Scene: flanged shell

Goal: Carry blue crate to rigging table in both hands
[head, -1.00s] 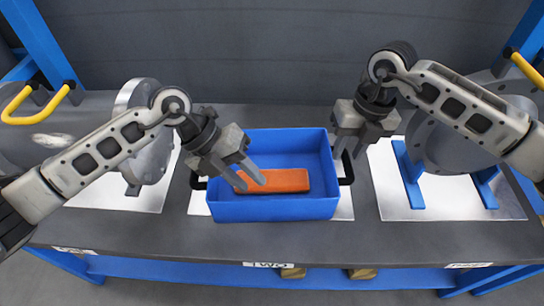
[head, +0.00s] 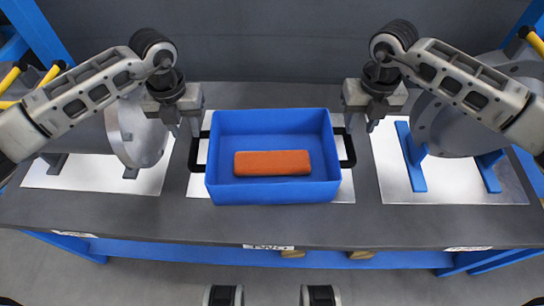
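The blue crate (head: 273,191) is an open box with a black handle on each side, standing on a pale plate on the dark grey table. An orange-brown block (head: 272,163) lies flat inside it. My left gripper (head: 184,128) points down beside the crate's left handle (head: 196,152), fingers apart and empty. My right gripper (head: 360,126) points down near the right handle (head: 347,151), fingers apart and empty. Neither gripper visibly holds a handle. I cannot tell which table is the rigging table.
The dark table (head: 300,228) has a label reading TWO (head: 268,247) on its front edge. Another flanged part (head: 455,125) rests on blue supports (head: 411,160) at right. The tabletop in front of the crate is clear.

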